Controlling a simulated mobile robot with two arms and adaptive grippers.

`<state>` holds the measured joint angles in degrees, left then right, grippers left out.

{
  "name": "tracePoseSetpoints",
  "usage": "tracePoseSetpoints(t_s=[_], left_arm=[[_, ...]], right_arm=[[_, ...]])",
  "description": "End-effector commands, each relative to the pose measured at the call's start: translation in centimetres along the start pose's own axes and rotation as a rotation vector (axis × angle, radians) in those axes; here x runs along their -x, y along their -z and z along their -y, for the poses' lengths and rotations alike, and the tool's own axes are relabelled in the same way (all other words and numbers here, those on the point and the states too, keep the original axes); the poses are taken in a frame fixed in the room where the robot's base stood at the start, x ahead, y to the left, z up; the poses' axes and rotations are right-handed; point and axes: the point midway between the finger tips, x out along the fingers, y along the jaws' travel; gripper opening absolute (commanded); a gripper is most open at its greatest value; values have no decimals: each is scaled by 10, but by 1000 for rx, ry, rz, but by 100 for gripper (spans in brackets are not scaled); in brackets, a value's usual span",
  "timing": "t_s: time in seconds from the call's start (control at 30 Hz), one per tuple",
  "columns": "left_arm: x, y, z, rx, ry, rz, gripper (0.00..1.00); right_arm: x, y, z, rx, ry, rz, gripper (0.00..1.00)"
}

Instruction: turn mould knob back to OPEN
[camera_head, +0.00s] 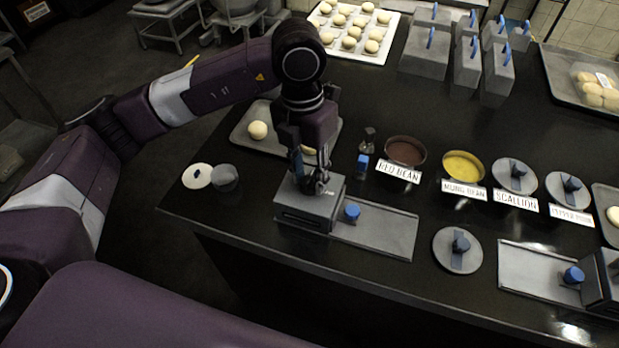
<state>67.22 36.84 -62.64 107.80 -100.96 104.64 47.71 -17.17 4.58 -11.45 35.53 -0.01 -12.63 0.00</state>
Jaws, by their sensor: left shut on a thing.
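A grey block-shaped mould (305,219) stands at the left front of the black counter. My left gripper (318,186) reaches down from above and is shut at the top of this mould. The part between its fingers, apparently the mould knob, is mostly hidden by them, so its OPEN or closed position cannot be read. A blue knob (352,212) shows at the mould's right side, beside a flat grey plate (385,232). My right gripper is not in view.
A tray (246,142) with a dough ball is behind the gripper. Red bean (405,151) and mung bean (462,166) bowls and lidded pots are to the right. A round lid (457,250) and a second mould (603,280) are at the front right.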

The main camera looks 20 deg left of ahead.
Motion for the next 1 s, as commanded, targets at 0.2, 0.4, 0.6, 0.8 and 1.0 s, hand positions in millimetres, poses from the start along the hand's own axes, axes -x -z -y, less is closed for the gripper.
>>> tracePoseSetpoints(t_s=[0.2, 0.4, 0.6, 0.8, 1.0], left_arm=[[2, -2, -1, 69, -1, 14, 5], [3, -2, -1, 92, 0, 15, 5], [3, -2, -1, 94, 0, 16, 5], [3, -2, -1, 94, 0, 16, 34], [2, -1, -1, 92, 0, 12, 47]], right_arm=[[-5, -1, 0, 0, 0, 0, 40], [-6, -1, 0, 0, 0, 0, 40], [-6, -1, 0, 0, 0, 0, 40], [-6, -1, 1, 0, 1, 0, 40], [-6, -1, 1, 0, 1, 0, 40]])
